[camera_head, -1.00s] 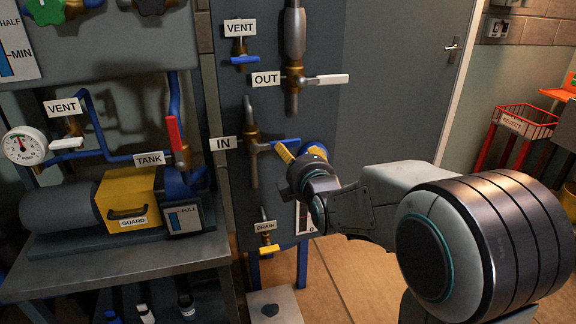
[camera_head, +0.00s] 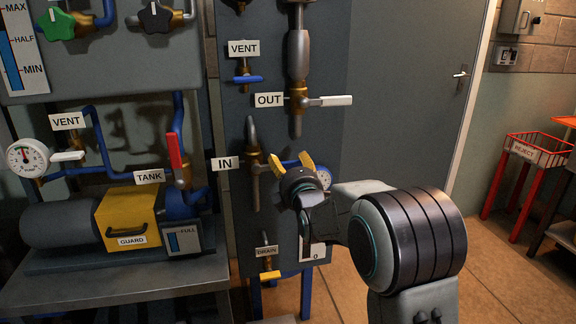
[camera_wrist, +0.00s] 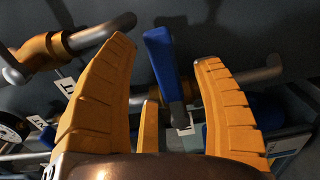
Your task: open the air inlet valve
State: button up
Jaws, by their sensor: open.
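The valve beside the IN label (camera_head: 225,164) has a brass body (camera_head: 253,163) on a vertical grey pipe. A blue part (camera_head: 290,164) runs right from it, partly hidden by my gripper (camera_head: 291,162). My gripper has yellow fingers, spread open, just right of the valve body. In the wrist view a blue lever handle (camera_wrist: 162,58) stands between the open fingers of my gripper (camera_wrist: 165,55), apart from both as far as I can tell. The pictures do not clearly show whether this is the IN valve's lever.
Above are the OUT valve with a white handle (camera_head: 329,101) and the VENT valve with a blue handle (camera_head: 248,79). The DRAIN valve's yellow handle (camera_head: 280,274) is below. A pump with a yellow guard (camera_head: 130,218) stands left.

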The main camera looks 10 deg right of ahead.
jog(key=shift+w, duration=0.45)
grip_shut()
dwell(0.5)
